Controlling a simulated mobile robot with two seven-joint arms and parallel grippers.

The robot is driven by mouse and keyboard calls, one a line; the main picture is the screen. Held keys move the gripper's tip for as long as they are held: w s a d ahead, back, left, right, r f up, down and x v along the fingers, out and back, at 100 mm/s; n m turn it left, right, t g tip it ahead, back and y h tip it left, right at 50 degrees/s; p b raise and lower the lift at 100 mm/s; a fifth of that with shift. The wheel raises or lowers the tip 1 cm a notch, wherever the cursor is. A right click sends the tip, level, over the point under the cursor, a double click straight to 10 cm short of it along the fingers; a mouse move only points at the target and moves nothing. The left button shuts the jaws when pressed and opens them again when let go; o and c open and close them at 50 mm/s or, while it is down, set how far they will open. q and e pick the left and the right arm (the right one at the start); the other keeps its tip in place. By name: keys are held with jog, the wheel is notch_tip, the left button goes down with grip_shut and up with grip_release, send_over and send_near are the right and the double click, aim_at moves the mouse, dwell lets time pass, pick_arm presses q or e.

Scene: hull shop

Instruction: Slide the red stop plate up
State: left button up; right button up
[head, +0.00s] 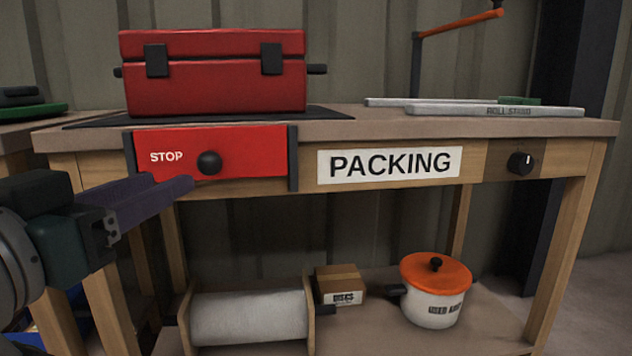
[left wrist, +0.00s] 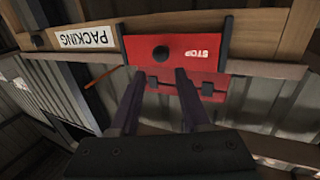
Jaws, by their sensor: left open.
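The red stop plate (head: 242,148) with white STOP lettering and a round black knob (head: 209,163) sits between two dark upright rails on the front of the packing bench. My left gripper (head: 184,186) is in front of the plate's lower left part, its fingers pointing toward the knob. In the left wrist view, which is upside down, the plate (left wrist: 190,46) and the knob (left wrist: 160,53) lie beyond the two fingertips (left wrist: 158,73). The fingers are apart with nothing between them. My right gripper is not in view.
A red toolbox (head: 215,85) stands on a dark mat on the bench top. A PACKING label (head: 390,163) and a black dial (head: 521,162) are right of the plate. A film roll (head: 250,316), a small carton (head: 340,284) and an orange-lidded pot (head: 436,290) sit on the lower shelf.

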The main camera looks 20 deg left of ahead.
aim_at(203, 163)
pick_arm(q)
jog(key=w+b, duration=0.1)
jog(key=w, duration=0.2)
jog(key=w+a, duration=0.1)
jog(key=w, duration=0.2)
jog(key=w+b, duration=0.1)
jog(key=w, duration=0.2)
jog(key=shift+a+b, duration=0.25)
jog(key=shift+b, duration=0.1)
jog(key=shift+c, duration=0.2)
grip_shut()
jog(key=shift+r, duration=0.1)
dwell(0.7)
